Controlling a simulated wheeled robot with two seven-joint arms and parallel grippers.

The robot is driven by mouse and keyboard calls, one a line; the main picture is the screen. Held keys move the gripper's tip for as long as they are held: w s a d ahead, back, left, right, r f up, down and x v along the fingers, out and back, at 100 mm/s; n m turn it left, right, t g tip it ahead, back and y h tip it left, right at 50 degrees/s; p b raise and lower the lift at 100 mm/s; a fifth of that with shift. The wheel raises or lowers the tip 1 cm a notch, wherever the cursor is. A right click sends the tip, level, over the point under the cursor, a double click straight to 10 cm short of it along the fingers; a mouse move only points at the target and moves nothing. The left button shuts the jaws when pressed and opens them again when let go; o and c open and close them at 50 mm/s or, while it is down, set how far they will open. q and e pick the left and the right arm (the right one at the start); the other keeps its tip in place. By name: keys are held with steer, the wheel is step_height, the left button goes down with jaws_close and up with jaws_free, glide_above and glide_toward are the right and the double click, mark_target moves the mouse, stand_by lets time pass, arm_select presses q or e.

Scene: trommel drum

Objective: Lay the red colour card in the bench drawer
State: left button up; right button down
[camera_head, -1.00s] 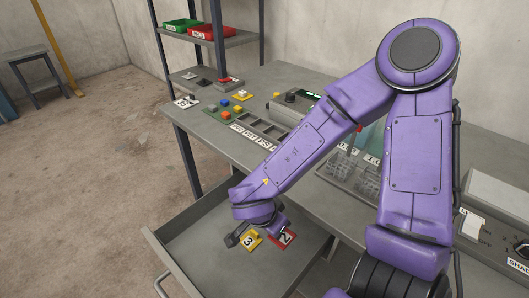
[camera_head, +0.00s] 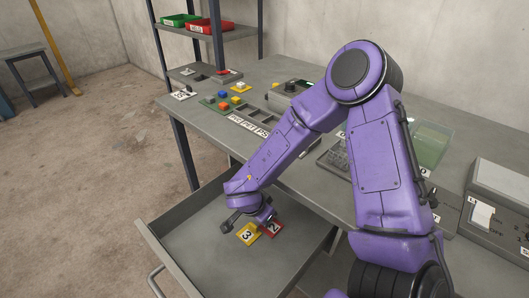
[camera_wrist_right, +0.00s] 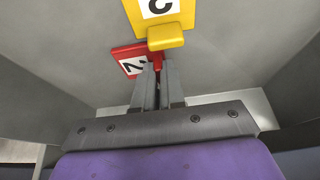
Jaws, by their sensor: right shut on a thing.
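The red colour card (camera_head: 272,228), marked with a 2, is inside the open bench drawer (camera_head: 185,241), low over or on its floor; I cannot tell which. My right gripper (camera_wrist_right: 158,66) is shut on the red card's edge, and the card (camera_wrist_right: 126,52) shows just beyond the fingertips in the wrist view. The yellow card (camera_head: 247,235), marked 3, lies close beside it in the drawer. In the wrist view the yellow card (camera_wrist_right: 155,12) partly overlaps the red one in the picture. My left gripper is not in view.
The grey bench (camera_head: 186,103) above the drawer holds a board with coloured blocks (camera_head: 224,100) and a row of labelled slots (camera_head: 250,124). A shelf with a green tray (camera_head: 178,20) and a red tray (camera_head: 210,24) stands behind. The drawer's left part is bare.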

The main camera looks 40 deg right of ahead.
steer(key=c, duration=1.2)
jaws_free()
steer(key=shift+f, duration=0.15)
steer(key=p+v, duration=0.3)
steer(key=v, duration=0.9)
steer(key=shift+d, duration=0.1)
